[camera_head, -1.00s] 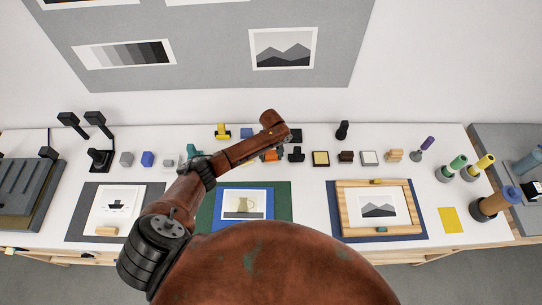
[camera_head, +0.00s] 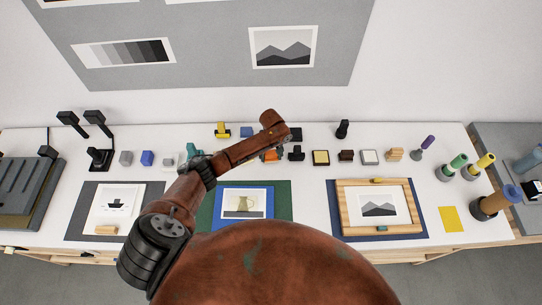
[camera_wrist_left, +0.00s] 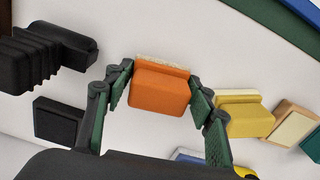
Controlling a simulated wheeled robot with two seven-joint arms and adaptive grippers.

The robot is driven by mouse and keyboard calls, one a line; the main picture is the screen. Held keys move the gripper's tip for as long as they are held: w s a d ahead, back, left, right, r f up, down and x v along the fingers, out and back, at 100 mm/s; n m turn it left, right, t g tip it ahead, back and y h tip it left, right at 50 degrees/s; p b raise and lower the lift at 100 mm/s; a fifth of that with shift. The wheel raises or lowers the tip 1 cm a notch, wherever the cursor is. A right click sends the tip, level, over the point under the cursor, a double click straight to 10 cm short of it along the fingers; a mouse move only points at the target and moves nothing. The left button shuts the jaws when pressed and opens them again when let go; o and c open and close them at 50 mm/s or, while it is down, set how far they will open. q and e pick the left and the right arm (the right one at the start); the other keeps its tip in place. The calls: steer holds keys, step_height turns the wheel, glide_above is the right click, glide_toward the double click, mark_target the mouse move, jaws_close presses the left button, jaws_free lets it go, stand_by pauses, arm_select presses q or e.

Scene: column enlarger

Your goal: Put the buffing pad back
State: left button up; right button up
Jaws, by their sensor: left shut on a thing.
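The buffing pad appears as an orange block with a pale fuzzy face (camera_wrist_left: 160,92) in the left wrist view. My left gripper (camera_wrist_left: 161,78) is shut on it, with one green-padded finger against each side. In the head view a bit of the orange block (camera_head: 270,156) shows just below my left forearm, near the middle of the table's back row. The arm hides most of the gripper there. I cannot tell whether the pad touches the tabletop. My right gripper is not in view.
A yellow block (camera_wrist_left: 243,115) sits close beside the right finger, and a black block (camera_wrist_left: 60,120) lies on the left. Several small tools line the back of the table, including a yellow-topped block (camera_head: 320,158). A framed print (camera_head: 378,207) lies at the front right.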

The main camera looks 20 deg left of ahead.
mark_target(271, 153)
arm_select(q)
steer(key=shift+f, duration=0.3)
stand_by(0.4)
steer(key=o, duration=1.1)
steer(key=shift+r+p, duration=0.6)
steer(key=shift+r, duration=0.05)
steer(key=shift+r+p, duration=2.1)
steer(key=shift+r, duration=1.25)
